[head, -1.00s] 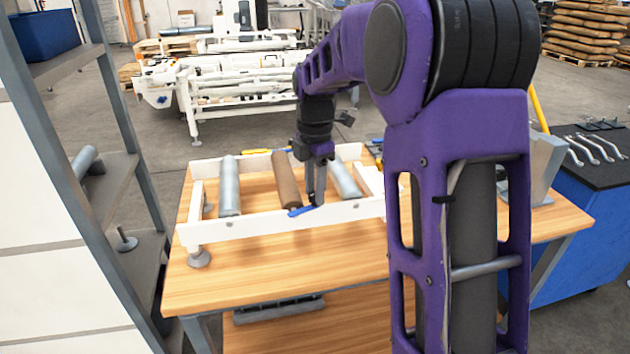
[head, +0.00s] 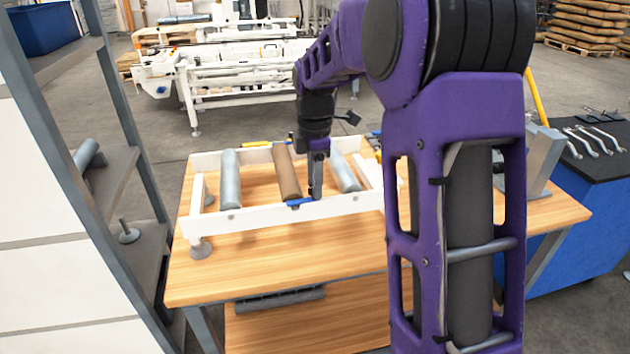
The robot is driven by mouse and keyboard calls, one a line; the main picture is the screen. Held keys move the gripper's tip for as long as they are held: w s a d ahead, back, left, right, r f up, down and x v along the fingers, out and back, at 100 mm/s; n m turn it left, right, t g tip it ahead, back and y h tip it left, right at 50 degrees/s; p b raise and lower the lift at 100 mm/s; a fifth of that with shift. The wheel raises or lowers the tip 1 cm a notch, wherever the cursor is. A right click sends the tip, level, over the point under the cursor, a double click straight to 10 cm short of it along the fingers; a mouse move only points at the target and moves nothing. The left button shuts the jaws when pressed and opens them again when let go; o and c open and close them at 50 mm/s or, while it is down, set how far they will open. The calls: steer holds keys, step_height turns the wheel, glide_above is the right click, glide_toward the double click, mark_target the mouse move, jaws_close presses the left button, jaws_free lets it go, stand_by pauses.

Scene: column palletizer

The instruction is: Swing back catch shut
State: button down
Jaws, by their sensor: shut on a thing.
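A white roller frame (head: 258,218) stands on the wooden table, with two grey rollers and one brown roller (head: 287,172) lying across it. A blue catch (head: 299,202) sits on the frame's front rail, by the front end of the brown roller. It lies nearly level along the rail. My gripper (head: 316,194) points down at the front rail and is shut on the blue catch near its right end. The fingers hide part of the catch. A yellow catch (head: 257,144) and another blue catch (head: 373,134) show along the back rail.
The wooden table (head: 250,262) has clear room in front of the frame. A grey shelf rack (head: 113,170) with spare rollers stands at the left. A blue cabinet (head: 570,250) with wrenches on top stands at the right. My arm covers the table's right part.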

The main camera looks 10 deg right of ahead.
steer(key=c, duration=0.5)
jaws_free()
steer(key=shift+c, duration=0.2)
step_height(320, 180, up, 18)
steer(key=p, duration=0.1)
steer(key=shift+f+p, duration=0.25)
steer(key=shift+p, duration=0.05)
